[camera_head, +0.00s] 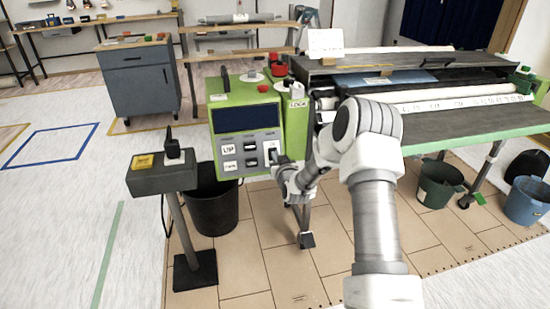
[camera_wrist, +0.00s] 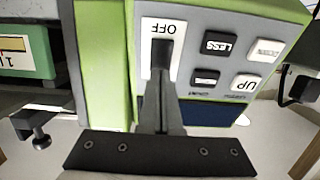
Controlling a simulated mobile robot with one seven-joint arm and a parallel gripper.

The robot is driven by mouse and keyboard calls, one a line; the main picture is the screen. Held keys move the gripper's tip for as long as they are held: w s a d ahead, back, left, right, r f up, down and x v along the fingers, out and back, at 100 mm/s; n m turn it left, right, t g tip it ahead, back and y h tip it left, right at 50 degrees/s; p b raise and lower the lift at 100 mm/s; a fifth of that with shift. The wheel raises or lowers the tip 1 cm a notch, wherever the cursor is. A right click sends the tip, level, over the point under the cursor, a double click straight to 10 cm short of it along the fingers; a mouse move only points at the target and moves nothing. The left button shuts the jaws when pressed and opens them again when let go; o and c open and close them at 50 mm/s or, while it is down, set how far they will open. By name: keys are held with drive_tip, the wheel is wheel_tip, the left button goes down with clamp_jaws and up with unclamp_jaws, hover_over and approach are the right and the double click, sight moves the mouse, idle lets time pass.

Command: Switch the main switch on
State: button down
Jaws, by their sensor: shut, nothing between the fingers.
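The main switch is a white plate on the grey front panel (camera_head: 246,150) of the green machine, at the panel's lower right in the head view.
A grey stand with a yellow-labelled box (camera_head: 160,176) stands left of the machine. A black bin (camera_head: 213,205) is below the panel. The pasting table (camera_head: 470,122) extends right.

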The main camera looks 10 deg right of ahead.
drive_tip(key=shift+w+f, duration=0.15)
drive_tip(key=shift+w, duration=0.65)
drive_tip(key=shift+w, duration=0.15)
